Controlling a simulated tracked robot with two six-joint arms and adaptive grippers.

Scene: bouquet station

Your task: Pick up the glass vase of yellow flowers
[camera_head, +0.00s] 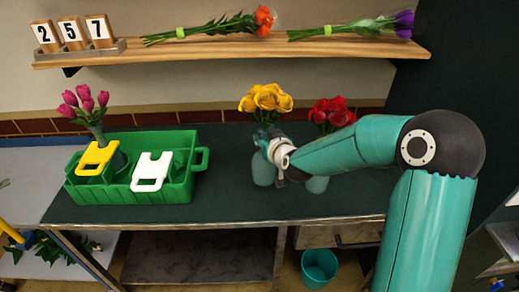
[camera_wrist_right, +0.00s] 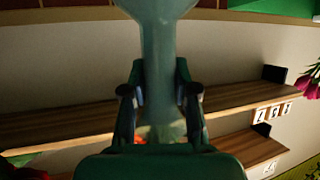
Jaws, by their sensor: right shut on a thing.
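The glass vase (camera_head: 263,170) of yellow flowers (camera_head: 265,98) stands upright at the middle of the dark worktable. My right gripper (camera_head: 268,143) reaches it from the right and is shut on its neck. In the right wrist view the pale glass vase (camera_wrist_right: 160,55) is between the two fingers of the right gripper (camera_wrist_right: 160,105). Whether its base touches the table is hard to tell. My left gripper is in neither view.
A vase of red flowers (camera_head: 331,112) stands close on the right, partly behind my right arm. A green crate (camera_head: 180,190) on the left holds pink tulips (camera_head: 84,98), a yellow piece (camera_head: 97,157) and a white piece (camera_head: 152,170). A wooden shelf (camera_head: 220,47) hangs above.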

